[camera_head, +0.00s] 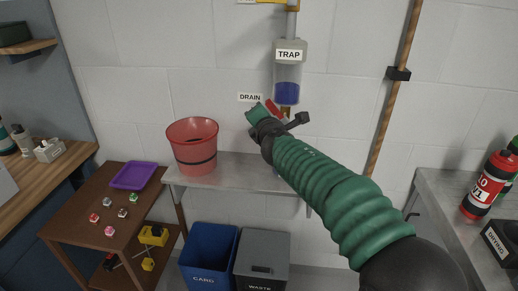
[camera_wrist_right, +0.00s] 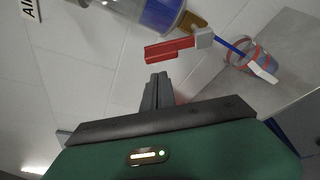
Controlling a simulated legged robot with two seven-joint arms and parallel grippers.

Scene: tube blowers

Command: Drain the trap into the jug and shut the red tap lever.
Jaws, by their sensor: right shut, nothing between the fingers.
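The trap (camera_head: 289,72) is a clear vessel on the back wall with blue liquid in its lower part. Its lower end shows in the right wrist view (camera_wrist_right: 158,12). The red tap lever (camera_head: 272,108) is beneath it, and it also shows in the wrist view (camera_wrist_right: 168,49) beside a grey tap body. A blue stream runs from the tap into the clear jug (camera_wrist_right: 243,52), which has red bands; my right arm hides the jug in the head view. My right gripper (camera_wrist_right: 158,90) is shut and empty, its tips just short of the lever. My left gripper is out of view.
A red bucket (camera_head: 193,145) stands on the grey shelf (camera_head: 232,172) left of my arm. Blue and grey bins (camera_head: 262,262) stand below. A brown cart (camera_head: 90,215) is at left. A copper pipe (camera_head: 390,105) runs up the wall at right, beside a counter with a red cylinder (camera_head: 488,187).

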